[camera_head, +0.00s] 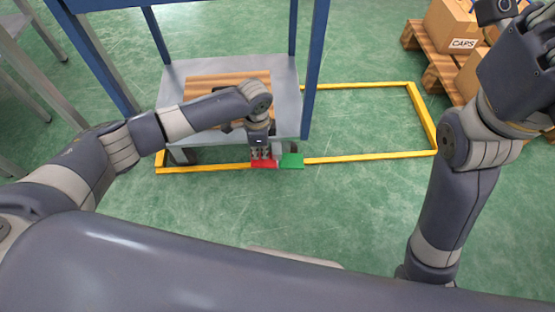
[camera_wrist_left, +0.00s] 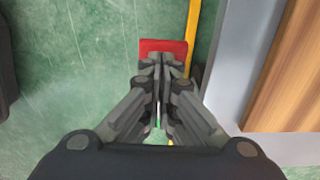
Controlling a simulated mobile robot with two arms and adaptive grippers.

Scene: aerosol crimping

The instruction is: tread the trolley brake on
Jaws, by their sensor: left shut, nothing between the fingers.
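The trolley (camera_head: 285,75) has blue posts and a grey lower shelf, with a wooden board on it. At its near edge, low to the floor, are a red pedal (camera_head: 264,164) and a green pedal (camera_head: 292,161) side by side. My left gripper (camera_head: 260,154) is shut and empty, pointing down at the red pedal. In the left wrist view the fingertips (camera_wrist_left: 163,58) overlap the red pedal (camera_wrist_left: 162,46); I cannot tell whether they touch it. The green pedal is mostly hidden there behind the fingers. My right gripper is not clearly seen; its arm is raised at the right.
A yellow floor line (camera_head: 350,159) frames the trolley's place. A pallet (camera_head: 434,66) with cardboard boxes (camera_head: 453,27) stands at the back right. A grey frame stands at the far left. The green floor in front of the trolley is clear.

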